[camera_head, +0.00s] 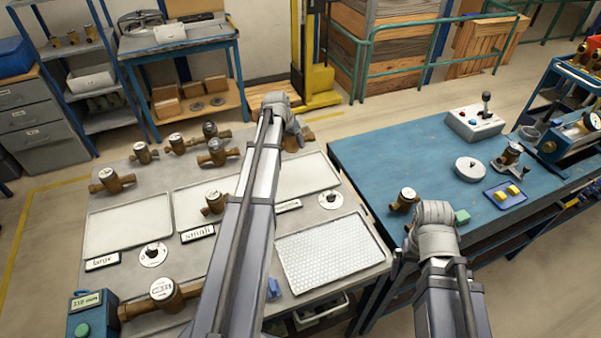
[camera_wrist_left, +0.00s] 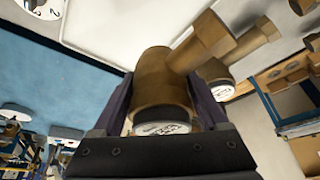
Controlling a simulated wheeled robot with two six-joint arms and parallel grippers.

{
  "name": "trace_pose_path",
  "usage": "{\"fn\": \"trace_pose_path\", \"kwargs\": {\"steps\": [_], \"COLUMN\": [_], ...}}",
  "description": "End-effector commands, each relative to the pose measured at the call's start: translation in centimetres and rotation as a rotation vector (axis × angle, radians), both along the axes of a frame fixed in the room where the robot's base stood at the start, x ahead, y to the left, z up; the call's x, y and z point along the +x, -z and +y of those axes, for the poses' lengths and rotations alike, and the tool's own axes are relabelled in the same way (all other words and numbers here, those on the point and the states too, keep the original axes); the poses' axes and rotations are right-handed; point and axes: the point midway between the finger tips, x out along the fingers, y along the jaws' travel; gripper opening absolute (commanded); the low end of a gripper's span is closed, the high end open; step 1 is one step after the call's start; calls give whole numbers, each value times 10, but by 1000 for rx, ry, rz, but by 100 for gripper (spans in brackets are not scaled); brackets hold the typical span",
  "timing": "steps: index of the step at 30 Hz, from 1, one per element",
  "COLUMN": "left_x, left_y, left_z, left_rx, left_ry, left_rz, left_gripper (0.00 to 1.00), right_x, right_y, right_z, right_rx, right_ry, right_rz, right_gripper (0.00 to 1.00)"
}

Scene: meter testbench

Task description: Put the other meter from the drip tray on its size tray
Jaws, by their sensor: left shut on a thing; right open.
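My left gripper (camera_head: 293,128) is shut on a brass meter (camera_wrist_left: 160,80), which mostly hides behind the gripper in the head view. The gripper is at the far edge of the steel table, beyond the right-hand plain tray (camera_head: 310,174). The white perforated drip tray (camera_head: 335,252) has no meter on its visible part. The small tray (camera_head: 190,206) holds a brass meter (camera_head: 213,203), partly beside my left arm. The large tray (camera_head: 125,228) is empty. My right gripper (camera_head: 432,212) is open over the blue table's near edge; its fingers are mostly hidden.
Several brass meters, one of them (camera_head: 217,152), stand along the steel table's far edge. Another meter (camera_head: 161,290) lies at the front left by a blue readout box (camera_head: 92,314). A meter (camera_head: 404,199) stands on the blue table (camera_head: 400,145), close to my right gripper.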

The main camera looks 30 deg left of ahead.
Motion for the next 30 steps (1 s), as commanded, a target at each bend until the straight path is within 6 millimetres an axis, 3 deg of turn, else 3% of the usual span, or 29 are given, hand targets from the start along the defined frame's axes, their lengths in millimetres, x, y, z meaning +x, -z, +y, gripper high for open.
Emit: {"fn": "trace_pose_path", "kwargs": {"steps": [8, 21, 30], "left_x": [0, 0, 0], "left_y": [5, 60, 64], "left_z": [2, 2, 2], "left_rx": [0, 0, 0], "left_ry": [2, 1, 1], "left_rz": [-1, -1, -1], "left_gripper": [0, 0, 0], "right_x": [0, 0, 0], "right_y": [5, 60, 64], "right_z": [0, 0, 0], "right_rx": [0, 0, 0], "right_ry": [0, 2, 2], "right_rz": [0, 0, 0], "right_gripper": [100, 100, 100]}}
